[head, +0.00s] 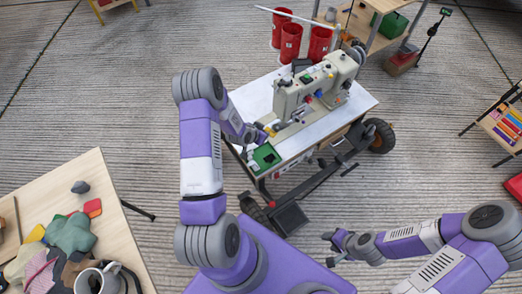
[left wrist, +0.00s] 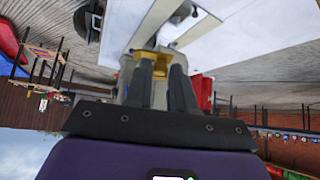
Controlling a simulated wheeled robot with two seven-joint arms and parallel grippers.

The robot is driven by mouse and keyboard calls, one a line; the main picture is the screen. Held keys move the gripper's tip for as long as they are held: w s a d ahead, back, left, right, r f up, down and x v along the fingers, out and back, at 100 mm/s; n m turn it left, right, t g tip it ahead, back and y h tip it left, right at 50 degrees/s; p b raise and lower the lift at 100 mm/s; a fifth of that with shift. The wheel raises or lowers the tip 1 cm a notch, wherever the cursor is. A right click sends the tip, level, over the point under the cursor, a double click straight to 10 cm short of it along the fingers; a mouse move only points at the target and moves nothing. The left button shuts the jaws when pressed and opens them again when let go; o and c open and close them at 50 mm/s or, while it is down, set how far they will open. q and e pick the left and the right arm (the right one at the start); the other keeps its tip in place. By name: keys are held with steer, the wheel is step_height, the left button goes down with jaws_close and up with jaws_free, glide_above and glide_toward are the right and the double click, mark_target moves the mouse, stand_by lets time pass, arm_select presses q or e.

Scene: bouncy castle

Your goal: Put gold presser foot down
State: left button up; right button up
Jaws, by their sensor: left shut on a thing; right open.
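The sewing machine (head: 318,84) is cream and stands on a white-topped table (head: 361,101) in the head view. The gold presser foot (head: 271,131) shows as a small yellow spot at the machine's near left end. It also shows in the left wrist view as a gold piece (left wrist: 158,64) at my fingers. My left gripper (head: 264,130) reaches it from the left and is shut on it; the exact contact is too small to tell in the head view. My right gripper (head: 338,247) is open and empty, low and away from the table.
A green tray (head: 265,157) sits on the table's near left corner. Red canisters (head: 291,40) stand behind the machine. A wooden table (head: 115,225) with cloth pieces and a mug (head: 96,281) is at the lower left. Floor (head: 100,110) is clear at the left.

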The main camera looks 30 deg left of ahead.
arm_select(q)
steer(key=shift+n, duration=0.3)
steer(key=shift+s+a+f+b, duration=0.25)
steer(key=shift+a+f+b, duration=0.35)
steer(key=shift+f, duration=1.85)
steer(key=shift+s+a+f+b, duration=0.2)
steer(key=shift+a+f+b, duration=0.4)
steer(key=shift+f, duration=1.8)
steer(key=shift+s+a+f+b, duration=0.25)
steer(key=shift+a+f+b, duration=0.35)
steer(key=shift+f, duration=1.85)
steer(key=shift+a, duration=0.1)
steer(key=shift+f+b, duration=0.5)
steer(key=shift+f, duration=0.05)
steer(key=o, duration=0.8)
